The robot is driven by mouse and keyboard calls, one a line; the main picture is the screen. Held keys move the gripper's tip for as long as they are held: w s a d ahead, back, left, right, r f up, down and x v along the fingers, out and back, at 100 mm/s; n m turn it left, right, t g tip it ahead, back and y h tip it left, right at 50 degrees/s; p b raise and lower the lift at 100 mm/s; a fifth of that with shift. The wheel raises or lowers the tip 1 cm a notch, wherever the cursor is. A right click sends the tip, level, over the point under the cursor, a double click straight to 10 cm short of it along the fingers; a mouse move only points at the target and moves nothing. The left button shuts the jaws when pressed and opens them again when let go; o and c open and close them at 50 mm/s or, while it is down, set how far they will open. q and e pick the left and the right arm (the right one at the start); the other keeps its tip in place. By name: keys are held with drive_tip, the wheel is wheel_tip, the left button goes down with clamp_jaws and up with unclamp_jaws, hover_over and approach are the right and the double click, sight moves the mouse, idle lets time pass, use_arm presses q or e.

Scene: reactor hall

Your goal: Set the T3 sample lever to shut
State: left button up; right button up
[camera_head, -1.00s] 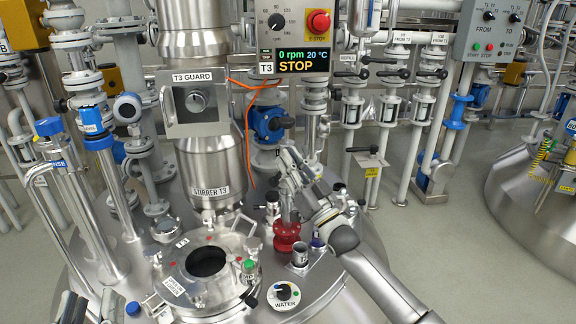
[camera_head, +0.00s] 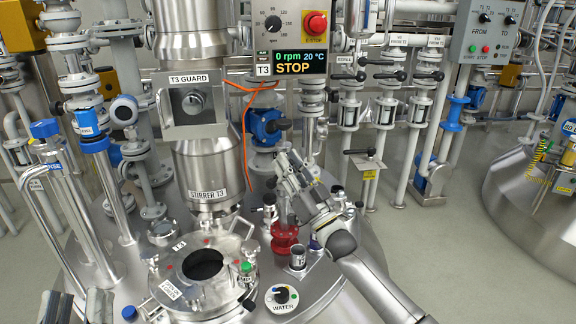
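My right gripper (camera_head: 290,172) is over the T3 vessel lid, above a red flanged fitting (camera_head: 284,240). It is seen from behind and covers part of the pipework there, so I cannot tell whether its fingers are apart or hold anything. A black lever (camera_head: 360,152) with a small yellow tag below it lies roughly level, to the right of this gripper and apart from it. The tag is too small to read, so I cannot tell whether this is the T3 sample lever. My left gripper (camera_head: 86,306) is at the bottom left edge, its two grey fingers apart and empty.
The T3 display (camera_head: 292,63) reads STOP, 0 rpm. The stirrer column (camera_head: 206,165) stands left of my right gripper. The open round port (camera_head: 204,265) and the WATER dial (camera_head: 282,297) are on the lid.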

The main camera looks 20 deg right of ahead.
drive_tip(key=v, duration=1.2)
